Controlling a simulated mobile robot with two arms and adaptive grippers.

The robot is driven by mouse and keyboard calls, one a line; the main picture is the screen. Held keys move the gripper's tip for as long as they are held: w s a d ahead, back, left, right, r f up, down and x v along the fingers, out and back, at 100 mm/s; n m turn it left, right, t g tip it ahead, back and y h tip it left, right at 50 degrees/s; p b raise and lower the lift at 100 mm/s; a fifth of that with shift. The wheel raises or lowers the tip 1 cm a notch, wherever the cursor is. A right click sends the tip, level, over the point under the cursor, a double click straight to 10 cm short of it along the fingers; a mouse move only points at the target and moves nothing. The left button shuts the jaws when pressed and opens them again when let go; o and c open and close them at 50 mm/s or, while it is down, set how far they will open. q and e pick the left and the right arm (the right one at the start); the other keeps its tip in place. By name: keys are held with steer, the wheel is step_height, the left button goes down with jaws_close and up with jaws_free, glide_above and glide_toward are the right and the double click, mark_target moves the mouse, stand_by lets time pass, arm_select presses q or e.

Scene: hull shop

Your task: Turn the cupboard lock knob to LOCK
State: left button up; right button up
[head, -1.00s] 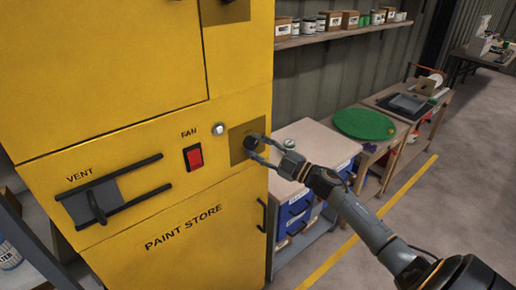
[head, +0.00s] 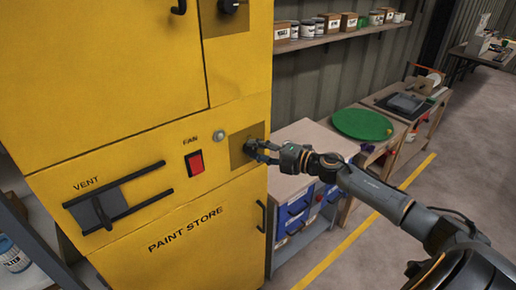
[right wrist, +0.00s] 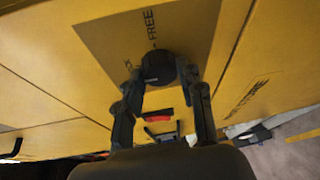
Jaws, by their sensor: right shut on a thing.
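The lock knob (head: 249,145) is a dark round knob on a brownish plate on the yellow cupboard (head: 140,110). My right gripper (head: 262,151) reaches it from the right and is shut on it. In the right wrist view the knob (right wrist: 158,68) sits between the two fingertips, one on each side. The word FREE shows on the plate (right wrist: 180,28) beyond the knob; another label beside the left finger is partly hidden. The knob's pointing direction is hard to make out. My left gripper is out of view.
The red fan switch (head: 195,163) and a small round lamp (head: 218,136) are left of the knob. The vent slider (head: 112,200) is further left. Another dark knob (head: 229,5) is above. A workbench (head: 300,140) stands close to the cupboard's right side.

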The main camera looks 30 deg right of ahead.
steer(key=shift+f+n, duration=0.1)
steer(key=shift+n, duration=0.2)
stand_by(0.4)
steer(key=o, duration=1.2)
steer(key=v, duration=1.2)
